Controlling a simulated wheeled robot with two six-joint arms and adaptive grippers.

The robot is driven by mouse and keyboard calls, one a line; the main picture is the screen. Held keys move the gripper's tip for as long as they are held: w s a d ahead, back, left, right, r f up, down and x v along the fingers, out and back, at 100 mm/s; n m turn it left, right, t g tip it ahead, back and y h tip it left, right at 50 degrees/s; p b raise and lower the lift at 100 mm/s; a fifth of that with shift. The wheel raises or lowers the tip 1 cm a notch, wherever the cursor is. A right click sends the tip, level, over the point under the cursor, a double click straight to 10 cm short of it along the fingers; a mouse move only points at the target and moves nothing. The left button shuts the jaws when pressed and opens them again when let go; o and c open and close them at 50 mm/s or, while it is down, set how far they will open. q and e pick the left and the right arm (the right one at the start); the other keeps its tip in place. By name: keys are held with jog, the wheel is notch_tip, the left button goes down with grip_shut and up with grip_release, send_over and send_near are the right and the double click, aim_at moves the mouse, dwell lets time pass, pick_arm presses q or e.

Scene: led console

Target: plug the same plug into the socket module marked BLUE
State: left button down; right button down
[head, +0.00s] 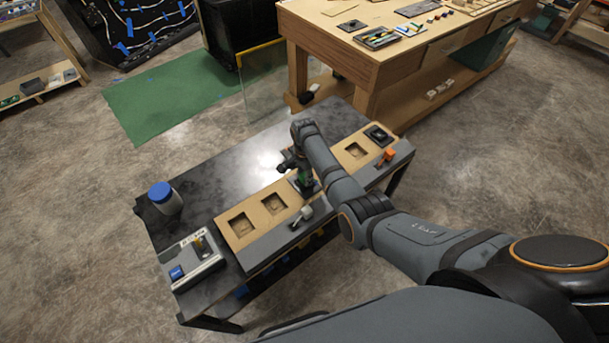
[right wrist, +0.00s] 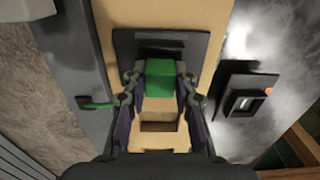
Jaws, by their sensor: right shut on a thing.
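My right gripper (head: 303,182) reaches down to the tan panel (head: 262,215) on the dark table. In the right wrist view, its fingers (right wrist: 160,88) are shut on a green block (right wrist: 159,76), which appears to be the plug. The block sits at the near edge of a black plate (right wrist: 185,45) on the panel; I cannot tell whether it is inserted. Another black module (right wrist: 240,96) with a rectangular opening lies at the right of the wrist view. I cannot read any BLUE marking. My left gripper is not in view.
Open square recesses (head: 243,224) show along the panel. A black module (head: 378,135) sits at its far end. A grey-white piece (head: 303,214) and an orange piece (head: 388,155) are on the front strip. A blue-lidded jar (head: 163,198) and a grey control box (head: 192,262) stand left.

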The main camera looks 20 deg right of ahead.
jog(key=shift+w, duration=0.1)
dwell(0.5)
jog(key=shift+c, duration=2.1)
grip_release()
notch_tip(320, 180, up, 7)
jog(key=p, duration=0.7)
